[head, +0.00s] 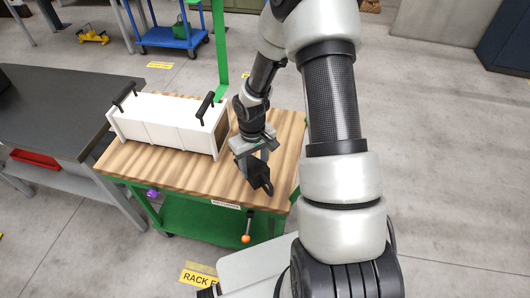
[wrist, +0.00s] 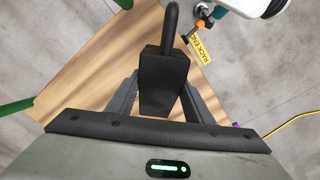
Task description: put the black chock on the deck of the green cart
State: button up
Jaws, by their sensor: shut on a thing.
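The green cart (head: 195,218) has a wooden deck (head: 150,168) in front of me. The black chock (head: 264,182) is over the right front part of the deck. It also shows in the wrist view (wrist: 163,78), a dark block with a loop handle. My gripper (head: 258,170) points down over the deck, its fingers shut on the chock from both sides. I cannot tell whether the chock's underside touches the deck. In the wrist view the wooden deck (wrist: 95,65) shows beyond the chock, with floor past its edge.
A white box (head: 165,125) with two black handles covers the deck's back left. A green post (head: 220,55) rises behind. A dark-topped bench (head: 45,105) stands close at left. An orange knob (head: 246,239) hangs at the front. A blue cart (head: 165,38) stands farther back.

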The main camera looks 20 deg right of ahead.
jog(key=w+d+r+n+b, duration=0.2)
jog(key=w+d+n, duration=0.2)
jog(key=w+d, duration=0.15)
jog(key=w+d+r+n+b, duration=0.25)
jog(key=w+d+n, duration=0.2)
jog(key=w, duration=0.25)
jog(key=f, duration=1)
jog(key=shift+w+a+f, duration=0.1)
jog(key=shift+w+f, duration=0.05)
jog(key=shift+w, duration=0.05)
jog(key=shift+f+b, duration=0.15)
jog(key=shift+b, duration=0.2)
jog(key=o, duration=1.5)
